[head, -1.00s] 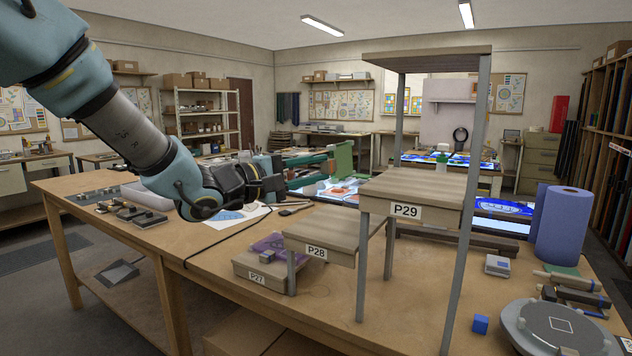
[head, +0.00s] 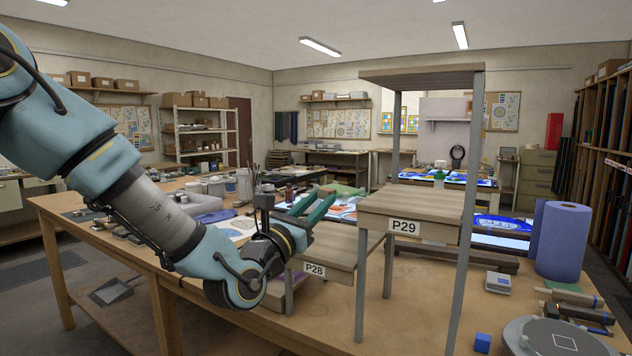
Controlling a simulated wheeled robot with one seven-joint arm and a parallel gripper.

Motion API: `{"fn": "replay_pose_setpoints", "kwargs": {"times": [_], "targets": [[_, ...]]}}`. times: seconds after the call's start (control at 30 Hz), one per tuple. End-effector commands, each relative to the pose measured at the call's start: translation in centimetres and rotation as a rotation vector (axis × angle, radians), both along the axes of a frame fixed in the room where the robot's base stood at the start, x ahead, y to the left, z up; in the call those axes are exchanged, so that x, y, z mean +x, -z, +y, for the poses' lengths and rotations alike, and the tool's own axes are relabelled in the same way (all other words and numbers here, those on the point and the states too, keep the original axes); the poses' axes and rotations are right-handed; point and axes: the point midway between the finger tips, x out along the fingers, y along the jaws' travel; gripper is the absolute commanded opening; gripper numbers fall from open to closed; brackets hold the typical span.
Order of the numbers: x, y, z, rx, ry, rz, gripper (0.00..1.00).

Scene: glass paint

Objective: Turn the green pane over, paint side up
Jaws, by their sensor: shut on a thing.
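My gripper (head: 323,204) is above the left part of the bench, behind the low step marked P28. Its long fingers point up and to the right and look close together. The green pane (head: 345,189) shows as a thin green strip at the fingertips, seen nearly edge-on. It is held clear of the bench in the gripper. Most of the pane is hidden by the fingers, and I cannot tell which side carries the paint.
The P28 step (head: 335,245) and the taller P29 stand (head: 412,203) are close to my gripper's right. A blue roll (head: 563,240), a small blue cube (head: 482,342) and a round turntable (head: 560,338) are at right.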

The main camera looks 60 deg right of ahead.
Motion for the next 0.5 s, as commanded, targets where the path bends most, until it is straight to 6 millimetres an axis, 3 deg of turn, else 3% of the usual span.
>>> {"fn": "replay_pose_setpoints", "kwargs": {"times": [0.1, 0.5], "targets": [[-0.1, 1.6, 0.1, 0.048, -0.008, 0.138, 0.00], [-0.1, 7.1, 0.0, 0.041, -0.008, 0.118, 0.00]]}}
